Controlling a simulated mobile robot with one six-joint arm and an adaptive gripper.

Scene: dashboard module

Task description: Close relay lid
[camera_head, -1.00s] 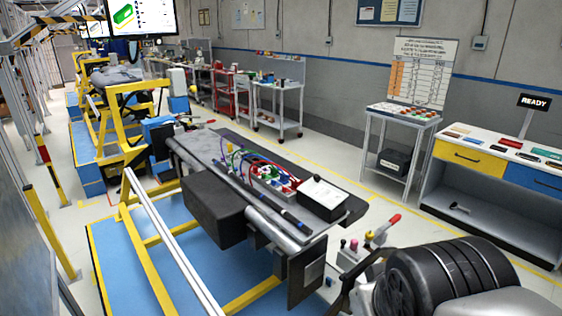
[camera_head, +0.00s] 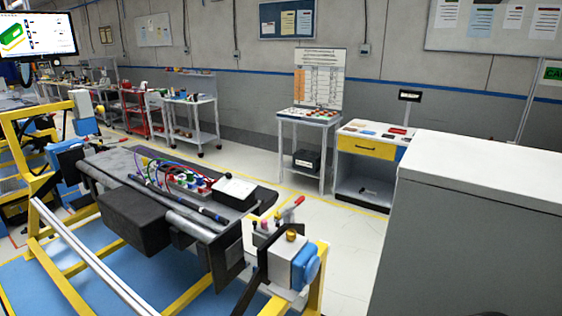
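The dashboard module (camera_head: 110,165) is a long dark beam held on a yellow frame at left of centre. On its top are coloured wires and several small red, blue, green and white connectors (camera_head: 187,180). At their right end sits a dark box with a white top face (camera_head: 236,187), which may be the relay box. I cannot tell from here whether its lid is open or shut. My gripper is not in view.
A large grey cabinet with a white top (camera_head: 490,175) fills the right side. A grey fixture with a blue part (camera_head: 305,265) stands at the frame's near end. A button table (camera_head: 308,116) and yellow-drawer bench (camera_head: 365,147) stand behind. Pale floor lies between.

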